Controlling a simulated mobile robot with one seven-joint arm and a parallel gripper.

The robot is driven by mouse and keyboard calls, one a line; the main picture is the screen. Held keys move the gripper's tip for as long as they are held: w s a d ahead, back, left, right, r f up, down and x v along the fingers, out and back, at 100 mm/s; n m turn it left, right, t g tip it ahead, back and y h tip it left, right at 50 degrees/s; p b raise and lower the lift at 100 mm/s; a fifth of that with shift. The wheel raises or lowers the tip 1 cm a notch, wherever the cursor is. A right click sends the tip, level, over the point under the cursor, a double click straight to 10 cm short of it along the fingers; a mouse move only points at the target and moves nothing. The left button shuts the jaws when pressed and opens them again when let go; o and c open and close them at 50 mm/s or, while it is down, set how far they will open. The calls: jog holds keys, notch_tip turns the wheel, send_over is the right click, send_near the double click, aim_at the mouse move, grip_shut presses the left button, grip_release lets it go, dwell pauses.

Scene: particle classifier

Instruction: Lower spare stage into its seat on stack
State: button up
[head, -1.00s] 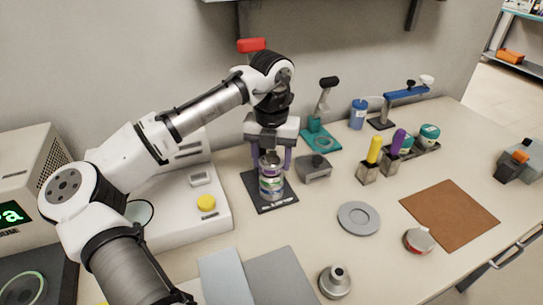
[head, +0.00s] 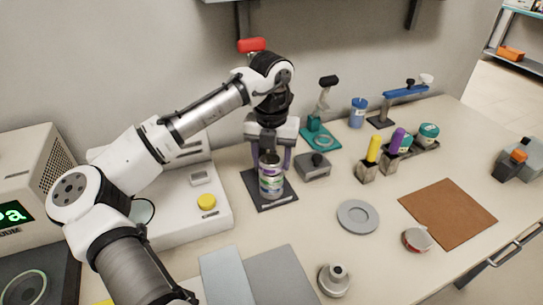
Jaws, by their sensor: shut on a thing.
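My gripper (head: 271,160) points straight down over the stack (head: 271,185). The held stage is in line with the stack. I cannot tell from this view whether it is fully seated or a small gap remains, as the fingers partly hide the joint.
A white instrument with a yellow button (head: 206,201) stands close to the left. A grey block with a black knob (head: 313,167) is close to the right. A grey ring plate (head: 358,216), a metal part (head: 334,280) and a brown mat (head: 448,212) lie in front and right.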

jog(key=shift+f, duration=0.45)
dwell(0.4)
jog(key=o, duration=1.1)
jog(key=shift+o, duration=0.2)
jog(key=shift+r, duration=0.1)
